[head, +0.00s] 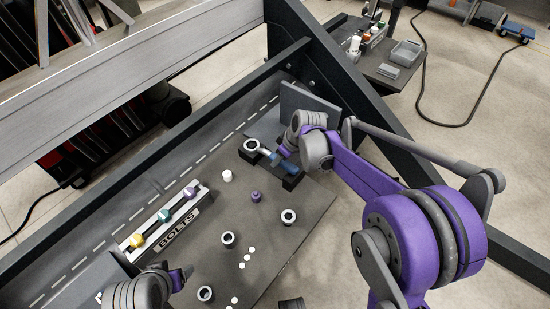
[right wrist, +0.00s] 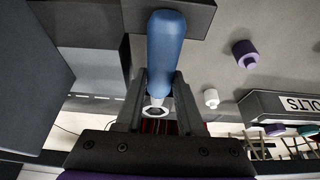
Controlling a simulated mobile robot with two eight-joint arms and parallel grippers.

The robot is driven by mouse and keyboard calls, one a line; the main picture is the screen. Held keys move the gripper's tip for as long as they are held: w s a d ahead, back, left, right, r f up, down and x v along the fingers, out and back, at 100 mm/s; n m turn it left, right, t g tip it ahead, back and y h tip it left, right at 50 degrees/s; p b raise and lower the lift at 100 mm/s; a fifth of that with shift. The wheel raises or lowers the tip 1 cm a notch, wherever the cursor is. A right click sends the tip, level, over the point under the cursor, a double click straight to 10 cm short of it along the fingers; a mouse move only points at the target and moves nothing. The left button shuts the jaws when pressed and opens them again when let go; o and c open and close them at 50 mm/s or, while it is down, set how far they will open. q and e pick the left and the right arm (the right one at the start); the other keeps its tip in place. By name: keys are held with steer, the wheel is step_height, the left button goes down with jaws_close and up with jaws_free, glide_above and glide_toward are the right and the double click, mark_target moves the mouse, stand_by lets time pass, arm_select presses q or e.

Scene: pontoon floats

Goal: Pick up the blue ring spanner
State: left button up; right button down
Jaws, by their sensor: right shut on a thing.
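The blue ring spanner (head: 281,161) has a blue handle and a pale metal ring end. It lies across dark support blocks at the upper end of the grey board in the head view. My right gripper (head: 290,152) is over it and shut on it. In the right wrist view, the blue handle of the spanner (right wrist: 167,50) runs up from between the two fingers (right wrist: 160,90), with the ring end low between them. I cannot tell whether the spanner is clear of the blocks. My left gripper (head: 182,278) is at the lower left, its fingers partly hidden.
A rack marked BOLTS (head: 165,220) holds yellow, green and purple bolts. A white cylinder (head: 227,175), a purple bolt (head: 256,196) and several dark ring-shaped pieces (head: 288,216) stand on the board (head: 270,240). A dark beam (head: 330,70) rises behind my right gripper.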

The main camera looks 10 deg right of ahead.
steer(key=shift+r, duration=0.1)
step_height(320, 180, up, 10)
steer(key=p, duration=0.1)
stand_by(0.5)
steer(key=c, duration=1.2)
jaws_free()
jaws_close()
